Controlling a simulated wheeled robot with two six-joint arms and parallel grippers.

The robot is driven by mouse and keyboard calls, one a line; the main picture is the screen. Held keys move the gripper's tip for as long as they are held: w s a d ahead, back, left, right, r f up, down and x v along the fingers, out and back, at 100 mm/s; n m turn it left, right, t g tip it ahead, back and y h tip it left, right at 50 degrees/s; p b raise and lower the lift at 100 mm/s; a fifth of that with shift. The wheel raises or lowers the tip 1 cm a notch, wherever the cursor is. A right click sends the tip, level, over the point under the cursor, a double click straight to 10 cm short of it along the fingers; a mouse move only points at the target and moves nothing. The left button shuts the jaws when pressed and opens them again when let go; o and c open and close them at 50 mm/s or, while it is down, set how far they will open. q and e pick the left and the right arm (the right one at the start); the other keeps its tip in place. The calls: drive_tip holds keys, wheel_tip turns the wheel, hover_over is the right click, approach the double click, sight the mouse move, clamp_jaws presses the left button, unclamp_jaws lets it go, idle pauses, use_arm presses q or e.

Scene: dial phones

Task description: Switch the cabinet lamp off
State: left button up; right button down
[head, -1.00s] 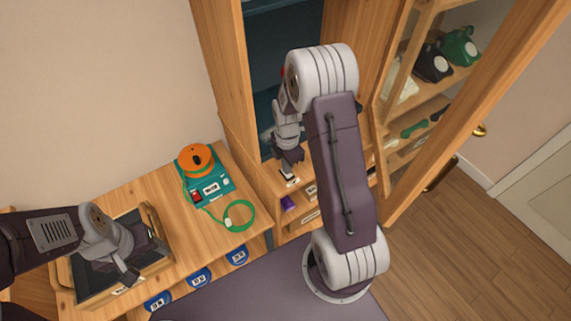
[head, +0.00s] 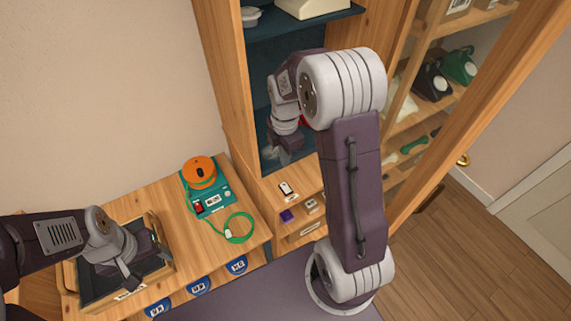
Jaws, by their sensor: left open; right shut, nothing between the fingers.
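The wooden cabinet (head: 229,88) has a dark teal inside. No lamp shows in it, and I see no bright glow there. A small white plate with a dark part (head: 287,188), which looks like a switch, is on the ledge below the cabinet's opening. I cannot tell its position. My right gripper (head: 284,160) is shut and empty, in front of the opening just above the plate and apart from it. My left gripper (head: 135,280) is open over the framed dark tray (head: 157,228) on the side table, far from the cabinet.
A teal box with an orange reel (head: 200,172) and a green cord (head: 240,239) sits on the side table (head: 190,262). A purple block (head: 286,216) is below the ledge. A glazed door (head: 480,120) stands at right with dial phones (head: 432,82) behind it.

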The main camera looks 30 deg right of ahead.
sight(284, 184)
drive_tip(key=shift+s+d+r, duration=0.1)
drive_tip(key=shift+d+r, duration=0.05)
drive_tip(key=shift+d, duration=0.05)
drive_tip(key=shift+a, duration=0.1)
drive_tip(key=f, duration=0.4)
drive_tip(key=w+f+b, duration=0.1)
drive_tip(key=f, duration=0.4)
drive_tip(key=f+b, duration=0.1)
drive_tip(key=f, duration=0.4)
drive_tip(key=shift+w+f, duration=0.1)
drive_tip(key=shift+w, duration=0.15)
